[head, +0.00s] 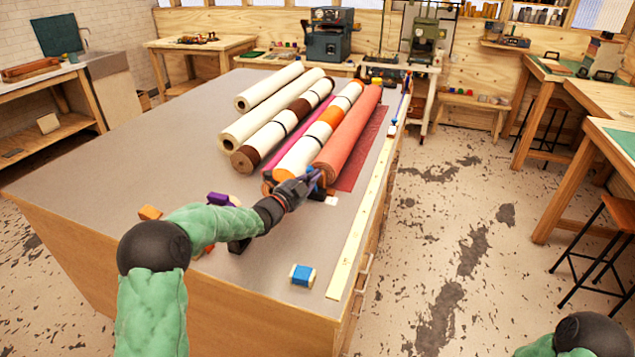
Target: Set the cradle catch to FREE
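Several long rolls lie side by side on the grey worktable (120,160): cream ones (270,90), a cream and brown one (285,135), an orange and white one (318,132) and a red one (350,132). My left gripper (314,182) is at the near ends of the orange-and-white and red rolls, with something blue at its fingers. The gripper is small and dark here, so I cannot tell whether it is open or shut. I cannot make out the cradle catch or its setting; the gripper may cover it. My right gripper is out of view.
A blue block with wooden ends (302,275) lies near the front edge. A purple piece (218,199) and an orange block (150,212) lie by my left arm. A long pale rule (362,218) runs along the right edge. The table's left part is clear.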

